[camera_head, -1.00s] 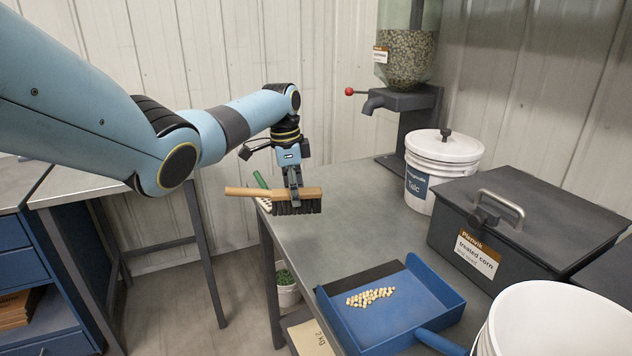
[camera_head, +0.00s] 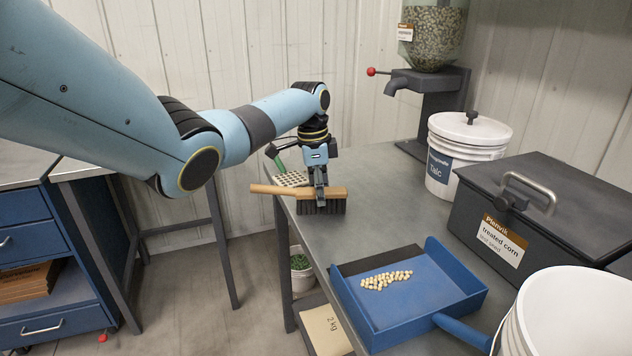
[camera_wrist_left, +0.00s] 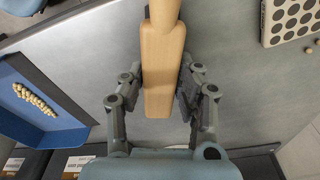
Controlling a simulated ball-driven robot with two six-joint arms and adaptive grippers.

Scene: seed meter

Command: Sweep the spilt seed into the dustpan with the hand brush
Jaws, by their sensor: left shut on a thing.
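My left gripper (camera_head: 319,186) is shut on the hand brush (camera_head: 335,194), across its wooden block. In the left wrist view the wooden brush (camera_wrist_left: 163,70) lies between the gripper's fingers (camera_wrist_left: 160,92). The blue dustpan (camera_head: 440,287) lies on the bench, right of and nearer than the brush. A cluster of pale seed (camera_head: 385,280) lies in it; the seed also shows in the wrist view (camera_wrist_left: 34,99). My right gripper is out of view.
A tray with round holes (camera_head: 290,179) sits behind the brush; in the wrist view, loose seed (camera_wrist_left: 308,50) lies beside it. A talc bucket (camera_head: 466,150), treated corn box (camera_head: 540,215) and white bucket (camera_head: 565,310) line the right. The bench's left edge is close to the brush.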

